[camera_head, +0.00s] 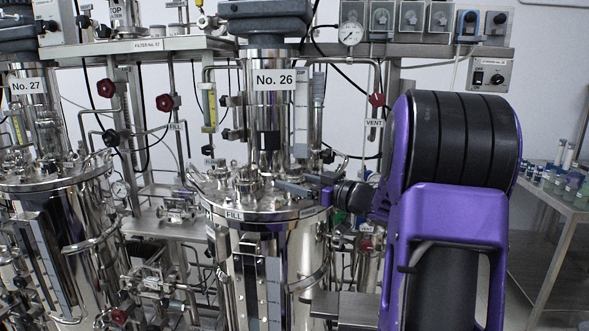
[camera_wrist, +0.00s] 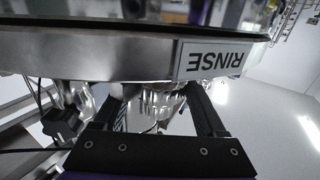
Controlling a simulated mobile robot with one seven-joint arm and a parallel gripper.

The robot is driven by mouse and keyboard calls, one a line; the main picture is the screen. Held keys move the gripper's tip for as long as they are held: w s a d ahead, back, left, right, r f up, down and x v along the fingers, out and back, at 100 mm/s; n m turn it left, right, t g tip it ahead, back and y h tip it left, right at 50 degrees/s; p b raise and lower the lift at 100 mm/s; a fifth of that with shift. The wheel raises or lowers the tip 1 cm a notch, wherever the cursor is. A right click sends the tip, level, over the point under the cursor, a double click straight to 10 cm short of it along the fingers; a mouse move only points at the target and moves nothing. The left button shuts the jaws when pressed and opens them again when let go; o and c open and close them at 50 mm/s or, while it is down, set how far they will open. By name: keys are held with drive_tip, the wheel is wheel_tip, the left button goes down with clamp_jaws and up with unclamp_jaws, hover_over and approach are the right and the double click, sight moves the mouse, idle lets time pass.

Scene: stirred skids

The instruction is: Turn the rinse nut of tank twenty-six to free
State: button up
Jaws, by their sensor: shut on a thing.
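Tank twenty-six (camera_head: 268,215) stands in the middle of the head view, with a "No. 26" plate on its upper column. In the wrist view, an upside-down RINSE label (camera_wrist: 212,60) is on the rim of the lid. Below the rim, a shiny metal rinse nut (camera_wrist: 152,108) lies between the two dark fingers of my gripper (camera_wrist: 158,100). My gripper is shut on it. In the head view, my gripper (camera_head: 308,188) reaches in from the right at the lid's right edge. The nut is hidden there, and I cannot tell its turned position.
Tank twenty-seven (camera_head: 50,215) stands at the left. Pipes and red-knobbed valves (camera_head: 165,102) crowd the space behind. A VENT label (camera_head: 374,123) hangs near my arm. A steel table (camera_head: 560,205) with bottles stands at the right.

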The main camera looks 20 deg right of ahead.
drive_tip(key=shift+r+n+g+y+p, duration=0.1)
drive_tip(key=shift+n+g+y+p, duration=0.4)
drive_tip(key=shift+n+g+y, duration=0.75)
drive_tip(key=shift+t+y, duration=0.25)
drive_tip(key=shift+t, duration=0.1)
drive_tip(key=o, duration=1.3)
drive_tip(key=v, duration=1.7)
drive_tip(key=shift+s+d+b, duration=0.1)
drive_tip(key=shift+b, duration=0.2)
